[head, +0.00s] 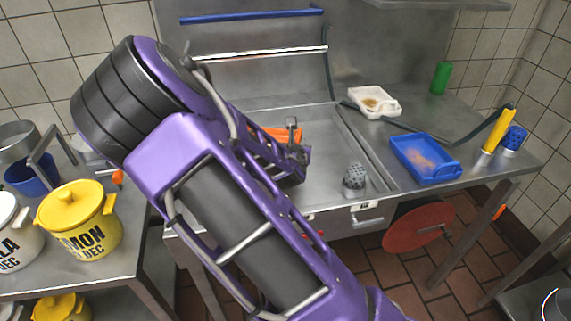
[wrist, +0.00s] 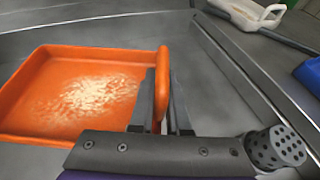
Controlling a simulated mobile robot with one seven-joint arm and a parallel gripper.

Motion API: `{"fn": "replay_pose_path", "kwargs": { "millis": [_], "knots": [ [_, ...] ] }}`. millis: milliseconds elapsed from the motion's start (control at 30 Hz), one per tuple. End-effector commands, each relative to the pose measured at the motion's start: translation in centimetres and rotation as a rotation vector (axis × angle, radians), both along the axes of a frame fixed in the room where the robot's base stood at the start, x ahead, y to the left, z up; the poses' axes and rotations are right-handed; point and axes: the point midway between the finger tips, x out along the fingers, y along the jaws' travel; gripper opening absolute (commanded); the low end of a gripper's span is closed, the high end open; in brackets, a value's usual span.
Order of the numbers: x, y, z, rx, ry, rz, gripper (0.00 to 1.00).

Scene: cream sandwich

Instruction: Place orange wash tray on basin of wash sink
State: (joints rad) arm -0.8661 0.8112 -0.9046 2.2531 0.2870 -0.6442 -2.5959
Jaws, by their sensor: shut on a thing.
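The orange wash tray (wrist: 45,75) is shallow, with pale crumbs on its floor, and fills the left of the wrist view. In the head view only a small orange part (head: 281,133) shows behind my arm. My gripper (wrist: 163,88) is shut on the tray's right-hand edge, one finger on each side of it; it also shows in the head view (head: 298,152). The tray looks level over the basin (head: 335,135) of the steel wash sink. I cannot tell whether it touches the basin floor, also seen in the wrist view (wrist: 218,95).
A grey perforated cylinder (head: 355,178) stands at the basin's front right, near my gripper. A white tray (head: 375,102), a blue tray (head: 425,158), a green cup (head: 440,78) and a yellow-handled tool (head: 493,130) are right of the basin. Pots (head: 80,220) stand left.

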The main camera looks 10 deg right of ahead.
Motion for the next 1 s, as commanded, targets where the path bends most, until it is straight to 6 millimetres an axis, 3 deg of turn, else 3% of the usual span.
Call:
{"fn": "replay_pose_path", "kwargs": {
  "millis": [33, 100, 333, 533, 867, 900, 1000],
  "knots": [
    [0.0, -0.1, -1.5, -0.002, 0.002, -0.002, 0.0],
    [0.0, -0.1, -2.5, -0.001, 0.0, -0.002, 0.0],
    [0.0, -0.1, -4.3, -0.001, -0.001, -0.001, 0.0],
    [0.0, -0.1, -7.1, -0.002, 0.0, -0.001, 0.0],
    [0.0, 0.0, -7.4, -0.001, -0.001, 0.0, 0.0],
    [0.0, 0.0, -7.4, -0.001, -0.001, 0.0, 0.22],
    [0.0, 0.0, -7.4, -0.001, -0.001, 0.0, 0.4]
  ]
}}
